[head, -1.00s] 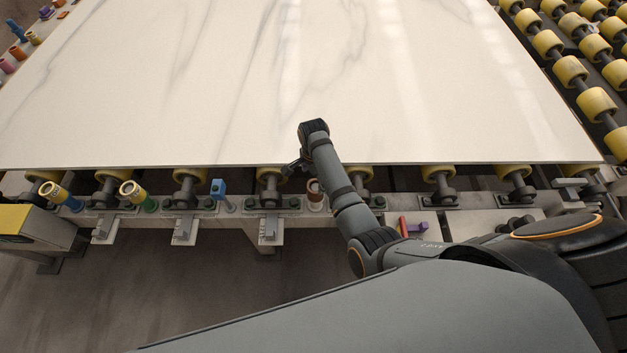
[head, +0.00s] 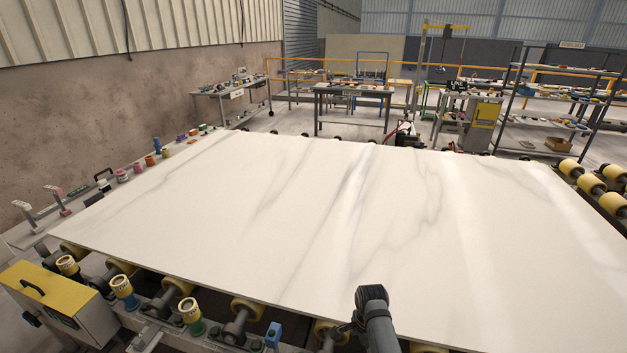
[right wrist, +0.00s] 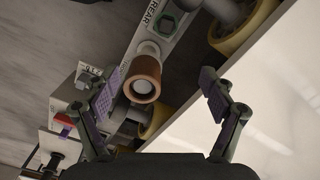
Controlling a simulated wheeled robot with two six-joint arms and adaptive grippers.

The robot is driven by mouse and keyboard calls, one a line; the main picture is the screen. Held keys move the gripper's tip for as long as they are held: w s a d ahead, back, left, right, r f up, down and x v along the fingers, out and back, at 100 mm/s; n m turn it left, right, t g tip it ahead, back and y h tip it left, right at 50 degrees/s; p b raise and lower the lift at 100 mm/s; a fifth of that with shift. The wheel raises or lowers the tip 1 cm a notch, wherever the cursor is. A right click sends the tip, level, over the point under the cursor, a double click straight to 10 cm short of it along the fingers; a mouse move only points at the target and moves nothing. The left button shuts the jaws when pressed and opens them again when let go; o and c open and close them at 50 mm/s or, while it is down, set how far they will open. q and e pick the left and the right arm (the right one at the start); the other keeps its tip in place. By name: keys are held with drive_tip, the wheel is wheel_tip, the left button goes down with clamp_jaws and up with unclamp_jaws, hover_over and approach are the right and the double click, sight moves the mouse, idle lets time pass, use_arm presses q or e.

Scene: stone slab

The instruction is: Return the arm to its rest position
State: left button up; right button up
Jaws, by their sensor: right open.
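My right arm (head: 376,322) comes in at the bottom of the head view, at the near edge of the white stone slab (head: 330,215). Its gripper is mostly hidden there. In the right wrist view my right gripper (right wrist: 160,88) is open, its two purple-padded fingers well apart. A brown cylinder with a pale top (right wrist: 143,82) shows between the fingers, nearer the left one; I cannot tell how far below it is. The slab's edge (right wrist: 235,110) is on the right of that view. My left gripper is not in view.
The slab lies on yellow rollers (head: 248,308). More rollers (head: 592,183) are at right. Tables (head: 352,92) and shelves (head: 560,100) stand beyond.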

drive_tip(key=s+d+n+t, duration=0.1)
drive_tip(key=s+d+n, duration=0.3)
drive_tip(key=s+d, duration=0.2)
drive_tip(key=s+d+r+n+t+h, duration=0.1)
drive_tip(key=s+d+r+n+t, duration=0.25)
drive_tip(key=s+r+n, duration=0.95)
drive_tip(key=s+d+f+m+g+b, duration=0.1)
drive_tip(key=s+d+f, duration=0.1)
drive_tip(key=f, duration=1.4)
drive_tip(key=s+d+f+g+b, duration=0.1)
drive_tip(key=f+b, duration=0.1)
drive_tip(key=f, duration=1.4)
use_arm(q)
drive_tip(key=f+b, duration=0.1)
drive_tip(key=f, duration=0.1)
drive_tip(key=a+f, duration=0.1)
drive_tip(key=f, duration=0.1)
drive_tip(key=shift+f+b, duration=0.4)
use_arm(e)
drive_tip(key=s+d+f+g, duration=0.1)
drive_tip(key=s+f, duration=1.5)
drive_tip(key=s, duration=0.2)
drive_tip(key=shift+f, duration=0.4)
drive_tip(key=shift+s, duration=0.1)
